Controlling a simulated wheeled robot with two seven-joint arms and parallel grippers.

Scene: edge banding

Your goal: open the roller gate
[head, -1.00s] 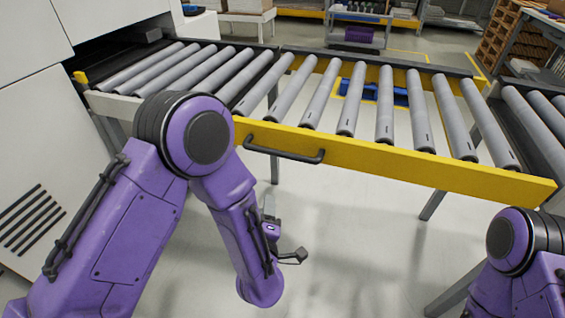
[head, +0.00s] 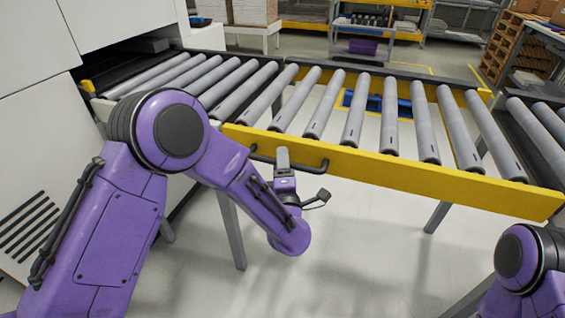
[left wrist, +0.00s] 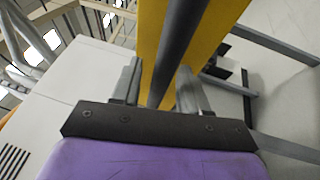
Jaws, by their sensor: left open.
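The roller gate (head: 400,173) is a yellow frame carrying several grey rollers, lying level between the left and right conveyor sections. Its dark bar handle (head: 308,168) is on the front yellow beam, left of the middle. My left gripper (head: 283,160) is at the handle, with its fingers pointing up towards the beam. In the left wrist view, the open fingers (left wrist: 160,88) stand on either side of the dark handle bar (left wrist: 181,45), with the yellow beam (left wrist: 217,18) behind. I cannot tell whether either finger touches the bar. My right gripper is out of the picture.
The left conveyor section (head: 170,72) runs into a white machine (head: 35,110). The right section (head: 545,125) is beyond the gate's right end. A grey leg (head: 232,230) stands below the left section. The floor in front of the gate is clear.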

